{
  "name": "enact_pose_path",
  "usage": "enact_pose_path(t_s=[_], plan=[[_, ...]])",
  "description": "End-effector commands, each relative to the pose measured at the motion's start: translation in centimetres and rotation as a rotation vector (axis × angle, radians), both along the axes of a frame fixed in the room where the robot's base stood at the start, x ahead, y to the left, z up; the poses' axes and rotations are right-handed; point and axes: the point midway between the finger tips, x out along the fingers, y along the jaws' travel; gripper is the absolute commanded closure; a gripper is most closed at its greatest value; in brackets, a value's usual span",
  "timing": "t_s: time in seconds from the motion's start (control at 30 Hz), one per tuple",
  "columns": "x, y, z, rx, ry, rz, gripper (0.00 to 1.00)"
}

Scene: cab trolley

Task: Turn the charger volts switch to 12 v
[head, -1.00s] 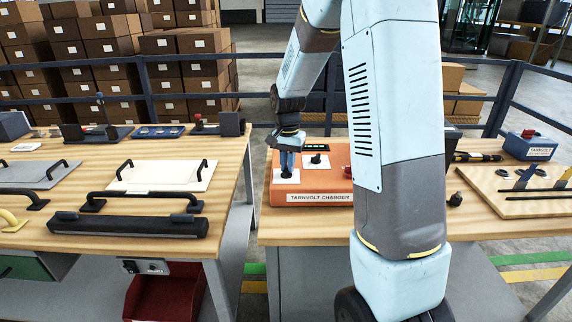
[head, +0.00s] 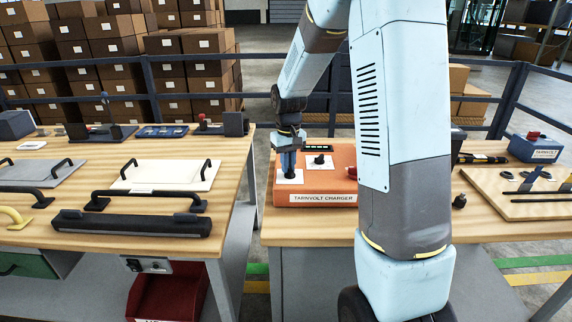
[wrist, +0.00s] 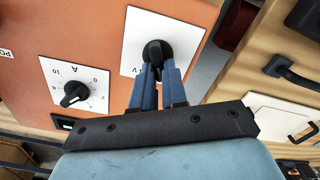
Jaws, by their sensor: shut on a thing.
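The orange charger (head: 325,170), labelled "TARNVOLT CHARGER", stands on the right-hand wooden bench. Its volts switch (wrist: 157,52) is a black knob on a white plate with a partly visible "V"; most of the plate's markings are hidden by my fingers. My gripper (wrist: 156,78) reaches over this plate, its blue fingers shut on the near part of the knob. In the head view my gripper (head: 288,172) points down at the charger's left plate and hides the knob. A second black knob (wrist: 75,94), on a plate marked "A", sits beside it.
A red button (head: 352,171) shows at the charger's right, partly behind my arm. A left bench (head: 232,165) with handles stands across a narrow gap. A board with tools (head: 520,195) lies at the right.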

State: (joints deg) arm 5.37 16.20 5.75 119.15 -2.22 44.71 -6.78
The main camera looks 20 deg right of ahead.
Motion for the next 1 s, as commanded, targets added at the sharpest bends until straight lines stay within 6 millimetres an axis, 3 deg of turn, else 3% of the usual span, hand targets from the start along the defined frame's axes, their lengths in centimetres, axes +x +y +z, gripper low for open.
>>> enact_pose_path(t_s=[0.7, 0.73, 1.0], plan=[[0.17, 0.03, 0.12, 0.0, -0.006, 0.078, 1.0], [0.17, 0.03, 0.12, 0.0, -0.006, 0.078, 0.85], [0.04, -0.06, 0.04, -0.001, -0.002, 0.076, 0.62]])
